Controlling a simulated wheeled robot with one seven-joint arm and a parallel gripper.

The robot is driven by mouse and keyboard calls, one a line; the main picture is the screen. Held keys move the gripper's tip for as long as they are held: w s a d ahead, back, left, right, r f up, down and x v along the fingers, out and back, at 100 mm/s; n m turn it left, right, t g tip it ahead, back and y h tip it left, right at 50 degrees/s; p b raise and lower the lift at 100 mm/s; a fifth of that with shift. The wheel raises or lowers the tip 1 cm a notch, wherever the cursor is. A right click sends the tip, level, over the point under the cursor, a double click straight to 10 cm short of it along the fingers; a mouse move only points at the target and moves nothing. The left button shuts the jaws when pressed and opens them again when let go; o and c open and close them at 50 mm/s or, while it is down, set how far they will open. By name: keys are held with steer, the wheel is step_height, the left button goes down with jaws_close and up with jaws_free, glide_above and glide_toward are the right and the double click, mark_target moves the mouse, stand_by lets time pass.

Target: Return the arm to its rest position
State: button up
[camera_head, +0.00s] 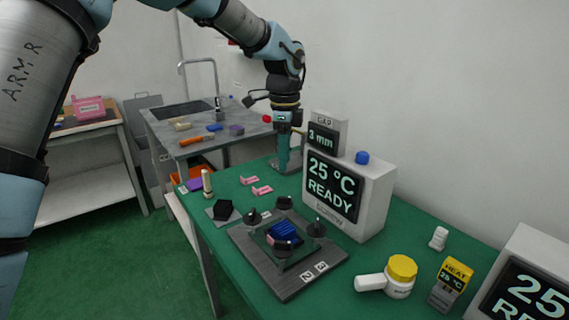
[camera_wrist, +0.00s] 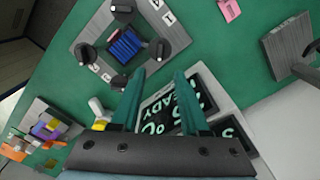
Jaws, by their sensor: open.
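My gripper (camera_head: 284,160) hangs from the raised arm at the back of the green bench, left of the display box. Its two teal fingers point down. In the wrist view my gripper (camera_wrist: 160,74) is open, with its fingers apart and nothing held between them. The display box (camera_head: 375,192) reads "25 °C READY" and shows between and behind the fingers in the wrist view. The dark plate (camera_head: 290,292) with black knobs and a blue finned block (camera_head: 283,231) lies in front, apart from my gripper.
A grey plate (camera_head: 276,166) lies by the gripper, partly hidden. Pink pieces (camera_head: 262,190), a black block (camera_head: 223,210), a yellow-lidded jar (camera_head: 402,270) and a yellow heat tag (camera_head: 453,277) are on the bench. A sink counter (camera_head: 165,130) stands behind. Green floor is open at left.

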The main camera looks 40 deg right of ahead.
stand_by(0.4)
steer(key=w+a+n, duration=0.3)
steer(key=a+n, duration=0.1)
steer(key=a, duration=0.4)
steer(key=w+a+f+n, duration=0.1)
steer(key=w+a+n, duration=0.3)
steer(key=a, duration=0.4)
steer(key=w+a+n, duration=0.3)
steer(key=a+n, duration=0.1)
steer(key=a, duration=0.5)
steer(key=s+a+f+n, duration=0.1)
steer(key=s+a+n, duration=0.2)
steer(key=a+n, duration=0.4)
steer(key=s+a+f+n+t, duration=0.1)
steer(key=s+a+n, duration=0.2)
steer(key=a, duration=1.4)
steer(key=n, duration=0.4)
steer(key=shift+s+n+t, duration=0.25)
steer(key=shift+n+t, duration=0.05)
steer(key=shift+n, duration=0.1)
